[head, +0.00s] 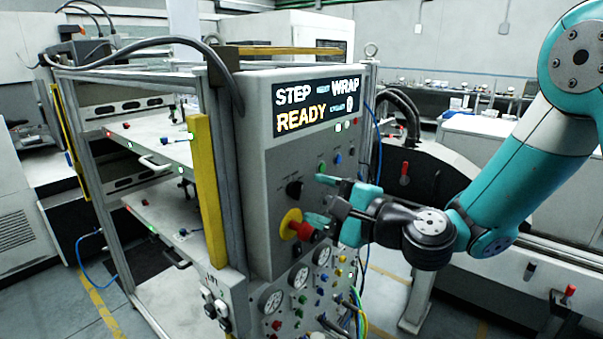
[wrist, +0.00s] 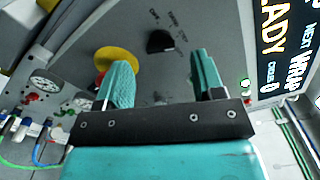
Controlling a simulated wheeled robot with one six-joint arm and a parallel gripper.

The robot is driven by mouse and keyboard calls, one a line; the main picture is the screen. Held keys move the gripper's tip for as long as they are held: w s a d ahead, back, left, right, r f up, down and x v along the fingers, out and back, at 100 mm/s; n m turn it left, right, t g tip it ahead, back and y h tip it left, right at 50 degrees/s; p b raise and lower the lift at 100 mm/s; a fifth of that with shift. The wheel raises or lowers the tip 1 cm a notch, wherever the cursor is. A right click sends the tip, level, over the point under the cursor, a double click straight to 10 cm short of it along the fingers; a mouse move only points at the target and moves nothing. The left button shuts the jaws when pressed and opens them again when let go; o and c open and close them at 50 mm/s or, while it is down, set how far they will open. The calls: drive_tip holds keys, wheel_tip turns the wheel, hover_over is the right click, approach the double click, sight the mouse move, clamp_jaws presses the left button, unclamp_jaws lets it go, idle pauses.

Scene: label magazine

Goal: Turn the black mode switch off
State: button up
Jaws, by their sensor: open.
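The black mode switch (head: 294,188) is a round knob on the grey panel front, above the red button with its yellow collar. In the wrist view the black switch (wrist: 160,41) shows beyond the fingertips, between the two fingers and apart from them. Small printed labels surround it, too blurred to read surely. My gripper (head: 322,198) is open and empty in front of the panel, just right of the switch. Its teal fingers also show in the wrist view (wrist: 160,75), one on each side of the switch.
The red button (head: 299,229) on a yellow disc (head: 290,223) sits just below the switch, close to my lower finger. A lit display (head: 317,107) reads STEP, WRAP and READY. Small green and blue buttons sit above my gripper. Gauges (head: 299,277) and cables lie lower down.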

sight(299, 192)
drive_tip(key=shift+p+x, duration=0.9)
drive_tip(key=shift+x, duration=1.25)
drive_tip(key=c, duration=0.9)
